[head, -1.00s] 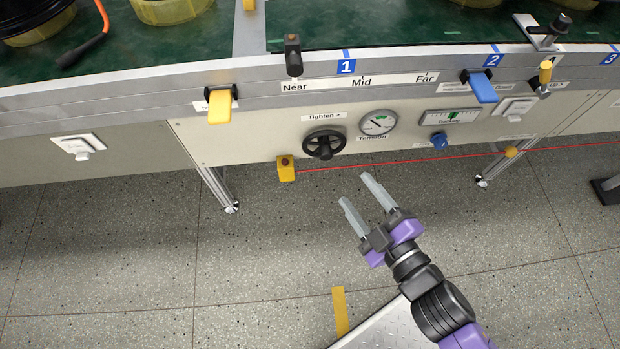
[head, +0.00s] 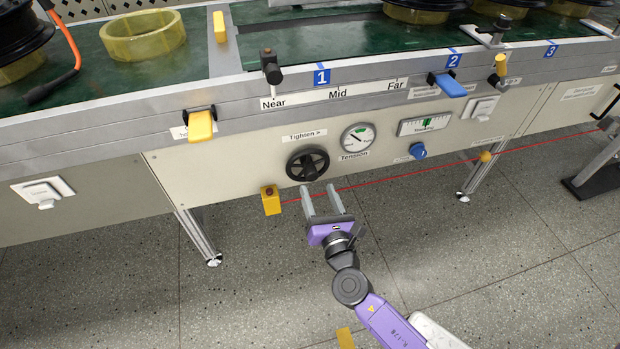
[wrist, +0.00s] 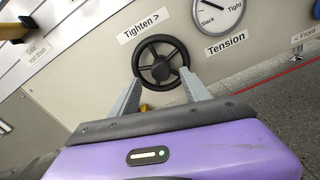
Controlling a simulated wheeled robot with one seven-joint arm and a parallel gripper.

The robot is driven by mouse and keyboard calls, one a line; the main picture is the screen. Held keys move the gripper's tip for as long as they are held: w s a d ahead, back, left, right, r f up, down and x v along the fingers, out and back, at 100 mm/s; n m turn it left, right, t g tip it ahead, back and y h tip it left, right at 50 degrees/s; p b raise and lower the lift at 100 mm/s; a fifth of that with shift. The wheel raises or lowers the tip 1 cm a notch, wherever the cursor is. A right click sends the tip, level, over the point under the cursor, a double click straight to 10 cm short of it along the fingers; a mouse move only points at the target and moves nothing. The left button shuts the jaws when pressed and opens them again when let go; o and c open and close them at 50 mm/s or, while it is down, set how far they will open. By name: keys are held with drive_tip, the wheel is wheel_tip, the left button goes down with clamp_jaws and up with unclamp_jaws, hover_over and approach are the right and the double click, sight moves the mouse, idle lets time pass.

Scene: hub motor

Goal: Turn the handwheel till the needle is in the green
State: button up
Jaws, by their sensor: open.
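The black handwheel (head: 307,164) is mounted on the beige front panel under the "Tighten >" label. I cannot tell the needle's place against the green. My gripper (head: 319,190) is open and empty, just below the handwheel, its fingers pointing towards it.
A yellow box (head: 270,200) stands out low on the left of the wheel, with a red line (head: 385,179) running right from it. A blue knob (head: 418,151) and a Tracking gauge (head: 424,125) are to the right. A yellow lever (head: 200,126) is at upper left.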

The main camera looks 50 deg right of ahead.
sight(313, 177)
drive_tip(key=x, duration=0.6)
drive_tip(key=shift+d, duration=0.15)
clamp_jaws()
